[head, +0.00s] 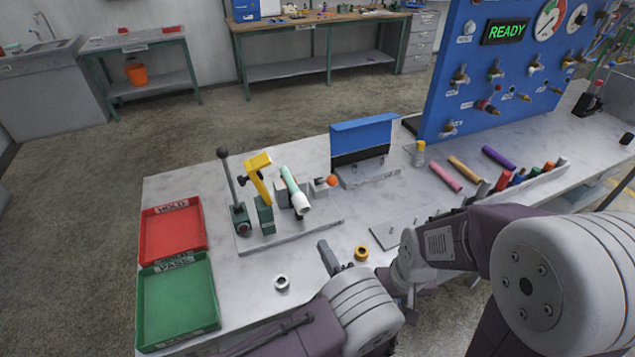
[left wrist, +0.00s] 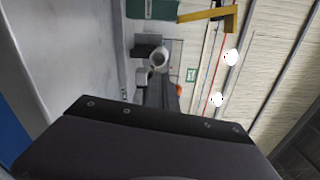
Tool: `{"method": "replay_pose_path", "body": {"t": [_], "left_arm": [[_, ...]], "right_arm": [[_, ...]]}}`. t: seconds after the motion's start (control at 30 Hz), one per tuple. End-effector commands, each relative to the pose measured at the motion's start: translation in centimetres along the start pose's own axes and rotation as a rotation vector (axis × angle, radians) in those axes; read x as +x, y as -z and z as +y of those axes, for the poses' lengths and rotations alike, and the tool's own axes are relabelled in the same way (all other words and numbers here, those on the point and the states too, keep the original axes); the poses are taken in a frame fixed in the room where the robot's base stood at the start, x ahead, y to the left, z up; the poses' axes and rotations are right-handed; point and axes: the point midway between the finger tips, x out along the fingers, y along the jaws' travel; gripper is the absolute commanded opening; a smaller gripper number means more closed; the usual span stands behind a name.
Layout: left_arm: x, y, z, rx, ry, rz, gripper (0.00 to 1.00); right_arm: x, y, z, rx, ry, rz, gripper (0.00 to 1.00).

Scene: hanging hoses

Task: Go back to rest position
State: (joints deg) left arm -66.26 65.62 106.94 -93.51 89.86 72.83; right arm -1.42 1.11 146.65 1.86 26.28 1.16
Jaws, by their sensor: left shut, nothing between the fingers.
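My left gripper (head: 328,258) is above the front of the white workbench (head: 310,310), its dark fingers shut and empty. It is in front of the grey fixture plate (head: 290,232) and apart from the fixture's parts. In the left wrist view the shut fingers (left wrist: 160,92) point toward the fixture, with a pale round hose end (left wrist: 160,58) beyond them. My right gripper cannot be made out; only purple and grey arm links show at the right.
On the fixture stand a yellow clamp (head: 258,165), a black-knobbed lever (head: 228,180) and a teal-white hose (head: 295,190). Red (head: 173,205) and green (head: 152,310) trays lie left. A white ring (head: 282,283) and yellow ring (head: 361,253) lie near the gripper. A blue panel (head: 465,90) reads READY.

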Motion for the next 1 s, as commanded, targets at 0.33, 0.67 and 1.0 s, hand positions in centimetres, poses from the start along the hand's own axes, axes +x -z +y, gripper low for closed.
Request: {"method": "replay_pose_path", "body": {"t": [0.33, 0.67, 1.0], "left_arm": [[3.8, -14.3, 1.9, 0.135, -0.395, -0.452, 0.00], [-7.2, -25.9, 5.7, -0.724, -1.437, -0.848, 0.00], [-5.5, -25.0, 3.6, -1.170, -1.396, -0.779, 0.00]], "right_arm": [[0.3, -0.1, 0.0, 0.000, 0.000, 0.000, 0.51], [-0.1, 0.0, 0.0, 0.000, 0.000, 0.000, 0.51], [-0.2, 0.0, 0.0, 0.000, 0.000, 0.000, 0.51]]}}
